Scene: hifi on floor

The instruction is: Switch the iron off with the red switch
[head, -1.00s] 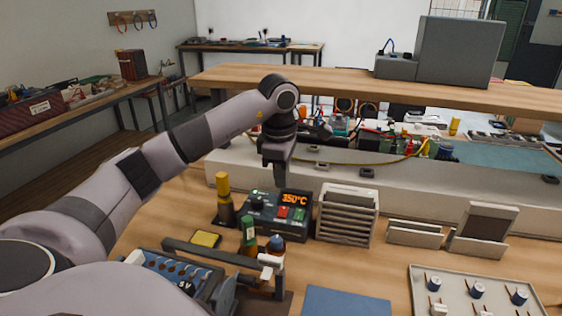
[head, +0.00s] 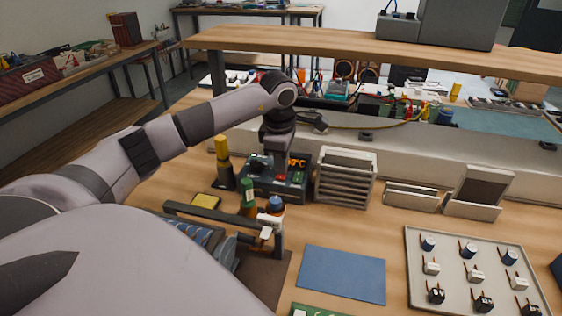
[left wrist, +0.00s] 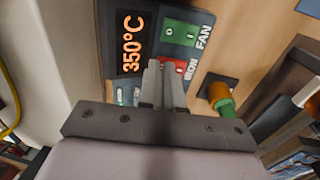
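The dark control station (head: 262,190) stands on the bench, and its orange display (left wrist: 132,42) reads 350°C. In the left wrist view a red switch (left wrist: 181,68) sits beside the word IRON, and a green switch (left wrist: 180,33) sits beside the word FAN. My left gripper (head: 282,176) points down over the station's front panel. In the left wrist view the left gripper's fingertips (left wrist: 160,65) are together and empty, right beside the red switch and partly covering it. I cannot tell whether they touch it. My right gripper is not in view.
A slatted rack (head: 345,185) is close on the right. A blue mat (head: 342,275) and a tray of small parts (head: 415,245) lie nearer. A raised shelf (head: 370,50) spans behind.

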